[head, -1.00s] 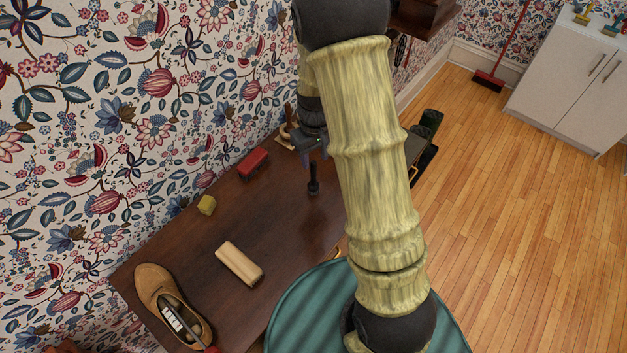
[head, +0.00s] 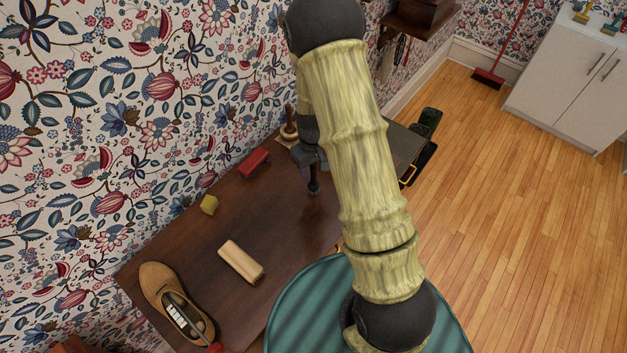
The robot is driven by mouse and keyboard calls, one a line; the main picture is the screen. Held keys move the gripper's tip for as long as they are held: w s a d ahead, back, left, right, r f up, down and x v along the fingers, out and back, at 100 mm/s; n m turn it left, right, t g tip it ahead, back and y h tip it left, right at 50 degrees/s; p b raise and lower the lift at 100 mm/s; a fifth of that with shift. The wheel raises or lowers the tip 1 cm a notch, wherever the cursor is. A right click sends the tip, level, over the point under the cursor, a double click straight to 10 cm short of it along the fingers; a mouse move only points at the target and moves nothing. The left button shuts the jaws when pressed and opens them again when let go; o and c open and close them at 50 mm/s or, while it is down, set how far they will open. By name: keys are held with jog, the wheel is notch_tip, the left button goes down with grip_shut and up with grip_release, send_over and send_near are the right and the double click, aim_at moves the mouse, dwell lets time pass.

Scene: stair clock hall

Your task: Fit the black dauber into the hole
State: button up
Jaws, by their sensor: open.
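The black dauber (head: 313,187) stands upright on the dark wooden table, toward its far part, with its upper part close under my gripper. My gripper (head: 313,165) points down at the dauber's top and is open; I cannot tell whether the fingers are around the dauber or touching it. A brown wooden dauber-like piece (head: 289,131) stands behind my gripper, on or beside a pale flat block (head: 284,142) partly hidden by my arm. I cannot make out the hole in this view.
The table (head: 230,305) also carries a red brush (head: 254,162), a yellow cube (head: 209,204), a pale wooden block (head: 241,261) and a tan shoe (head: 175,300). Patterned wall (head: 100,150) borders the table's left side. My arm hides the table's right part.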

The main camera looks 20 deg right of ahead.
grip_shut()
jog(key=shift+r, duration=0.1)
notch_tip(320, 180, up, 10)
jog(key=b, duration=0.2)
jog(key=shift+b, duration=0.3)
dwell(0.6)
